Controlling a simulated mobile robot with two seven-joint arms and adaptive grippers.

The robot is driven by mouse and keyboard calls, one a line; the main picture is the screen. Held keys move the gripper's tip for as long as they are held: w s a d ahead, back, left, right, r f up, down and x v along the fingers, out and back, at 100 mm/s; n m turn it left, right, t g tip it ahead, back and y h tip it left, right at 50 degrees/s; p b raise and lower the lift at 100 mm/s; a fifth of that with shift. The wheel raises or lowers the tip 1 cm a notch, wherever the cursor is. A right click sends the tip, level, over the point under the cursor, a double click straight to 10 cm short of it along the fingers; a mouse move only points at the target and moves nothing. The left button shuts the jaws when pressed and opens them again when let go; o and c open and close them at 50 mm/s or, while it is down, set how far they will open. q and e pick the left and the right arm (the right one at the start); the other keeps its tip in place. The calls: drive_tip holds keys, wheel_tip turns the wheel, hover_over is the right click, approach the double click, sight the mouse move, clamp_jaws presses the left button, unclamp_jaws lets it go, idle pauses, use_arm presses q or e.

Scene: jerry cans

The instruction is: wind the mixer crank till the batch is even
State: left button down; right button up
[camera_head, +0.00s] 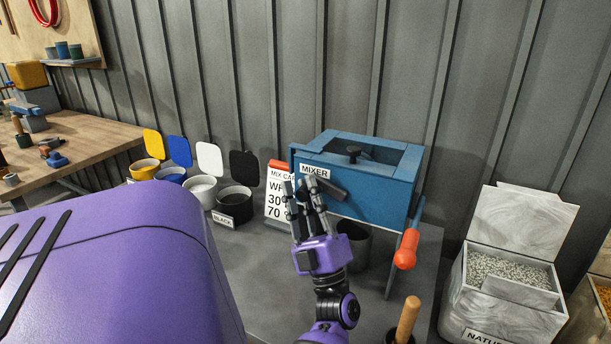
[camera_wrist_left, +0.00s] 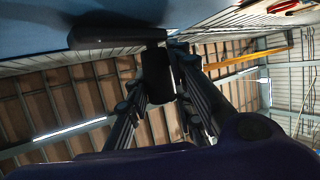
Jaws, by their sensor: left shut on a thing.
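The blue mixer (camera_head: 350,196), labelled MIXER, stands on a grey bench against the wall. A dark crank arm (camera_head: 332,189) shows at its front face; it also shows in the left wrist view (camera_wrist_left: 115,37). My left gripper (camera_head: 308,190) is at the mixer's front left, with its fingers shut on the crank's dark grip (camera_wrist_left: 157,77). The fingers partly hide the grip in the head view. The mixer's top is open, with a dark knob (camera_head: 353,151) over it. The batch inside cannot be made out. My right gripper is not in view.
An orange-handled lever (camera_head: 407,248) hangs at the mixer's right. A dark pot (camera_head: 355,243) stands under the mixer. A pellet bin (camera_head: 512,262) stands right, near a wooden handle (camera_head: 407,318).

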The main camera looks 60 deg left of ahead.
use_arm(q)
drive_tip(key=shift+w+f, duration=0.15)
drive_tip(key=shift+f, duration=0.05)
idle(0.3)
drive_tip(key=c, duration=1.6)
unclamp_jaws()
drive_tip(key=shift+a, duration=0.1)
drive_tip(key=shift+o, duration=0.3)
drive_tip(key=shift+w, duration=0.1)
drive_tip(key=v, duration=0.7)
drive_tip(key=shift+f, duration=0.2)
